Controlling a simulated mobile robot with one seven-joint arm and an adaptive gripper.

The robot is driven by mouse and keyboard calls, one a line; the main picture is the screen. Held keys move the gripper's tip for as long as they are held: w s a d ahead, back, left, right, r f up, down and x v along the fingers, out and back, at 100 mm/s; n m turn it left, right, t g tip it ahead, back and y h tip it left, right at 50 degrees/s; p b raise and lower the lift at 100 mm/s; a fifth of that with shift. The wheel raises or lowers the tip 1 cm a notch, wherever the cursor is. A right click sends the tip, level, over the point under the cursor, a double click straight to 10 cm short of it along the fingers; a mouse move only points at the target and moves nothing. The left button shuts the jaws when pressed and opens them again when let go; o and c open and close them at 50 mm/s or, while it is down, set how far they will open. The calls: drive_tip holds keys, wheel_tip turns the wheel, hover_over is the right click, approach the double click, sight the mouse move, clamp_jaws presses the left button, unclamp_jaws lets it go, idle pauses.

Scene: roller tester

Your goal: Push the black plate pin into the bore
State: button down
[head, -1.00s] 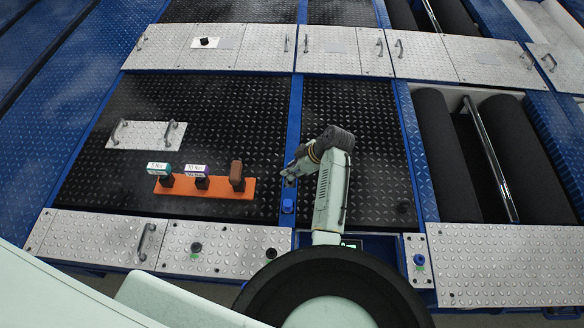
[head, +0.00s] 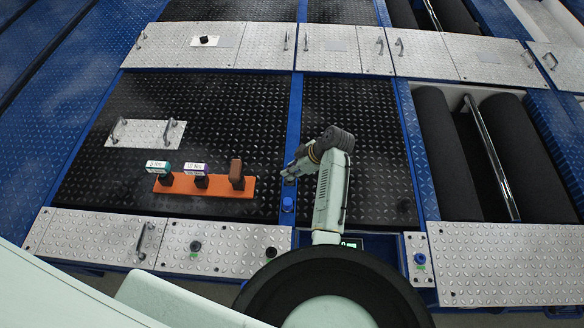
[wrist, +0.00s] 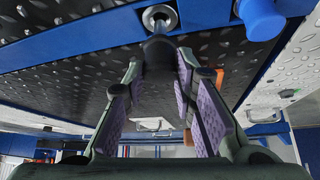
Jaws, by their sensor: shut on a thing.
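My gripper (wrist: 160,70) is shut on the black plate pin (wrist: 158,47) in the wrist view. The dark pin shows between the fingertips, and its far end points at the bore (wrist: 160,17), a silver ring in the blue beam. The pin's end lies right at the lower edge of the ring. I cannot tell whether it touches the ring or has entered. In the head view my gripper (head: 287,176) is small beside the blue beam, and the pin is too small to make out there.
An orange rack (head: 210,186) with several tools sits to the left on the black plate. Rollers (head: 450,160) lie to the right.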

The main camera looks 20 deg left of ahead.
drive_tip(key=shift+f+b, duration=1.25)
drive_tip(key=shift+f, duration=0.55)
drive_tip(key=c, duration=1.2)
unclamp_jaws()
drive_tip(key=shift+c, duration=0.2)
drive_tip(key=shift+r, duration=0.1)
drive_tip(key=v, duration=1.2)
